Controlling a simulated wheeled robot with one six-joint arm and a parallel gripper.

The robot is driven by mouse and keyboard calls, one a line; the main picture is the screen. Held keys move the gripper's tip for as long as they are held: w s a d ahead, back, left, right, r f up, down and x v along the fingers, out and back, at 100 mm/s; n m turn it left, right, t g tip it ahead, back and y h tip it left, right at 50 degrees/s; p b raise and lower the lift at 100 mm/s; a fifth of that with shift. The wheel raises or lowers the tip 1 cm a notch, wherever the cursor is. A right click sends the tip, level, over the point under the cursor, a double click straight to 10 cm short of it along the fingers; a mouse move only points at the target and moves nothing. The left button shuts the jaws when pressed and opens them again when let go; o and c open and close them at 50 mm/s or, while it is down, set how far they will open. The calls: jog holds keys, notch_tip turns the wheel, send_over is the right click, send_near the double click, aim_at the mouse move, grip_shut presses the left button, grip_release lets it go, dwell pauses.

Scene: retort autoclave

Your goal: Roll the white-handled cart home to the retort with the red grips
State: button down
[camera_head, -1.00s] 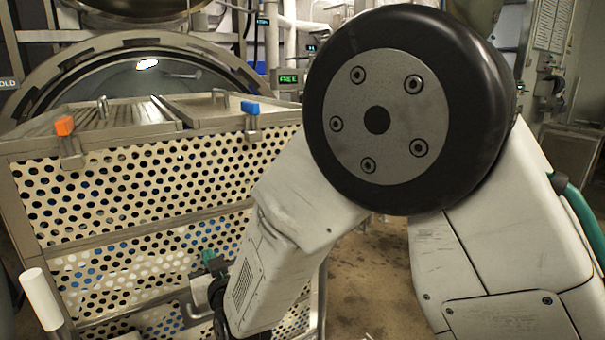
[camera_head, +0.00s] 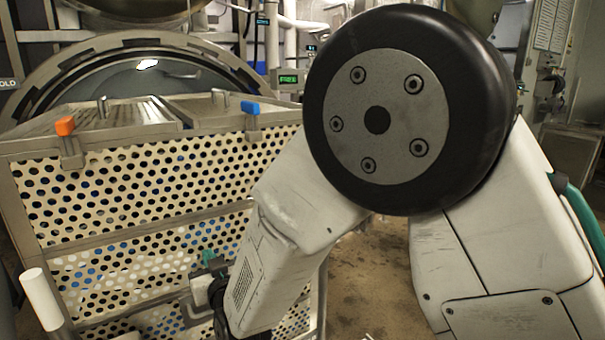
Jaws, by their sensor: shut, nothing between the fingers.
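The cart (camera_head: 150,188) is a tall cage of cream perforated panels in a metal frame, filling the left of the head view. A white upright handle grip (camera_head: 41,298) stands at its near left corner. An orange latch (camera_head: 65,126) and a blue latch (camera_head: 251,108) sit on its top edge. Behind the cart is a retort (camera_head: 120,50) with a large round mouth; no red grips show on it. My arm reaches down in front of the cart's right side.
A green-lit display (camera_head: 288,79), seemingly reading FREE, is beside the retort mouth. Pipes (camera_head: 272,35) run up behind it. Bare brown floor (camera_head: 370,270) shows right of the cart, partly behind my arm. A grey cabinet (camera_head: 572,160) stands at the far right.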

jog(key=v, duration=0.7)
dwell(1.4)
jog(key=shift+s+d, duration=0.1)
jog(key=shift+s, duration=0.05)
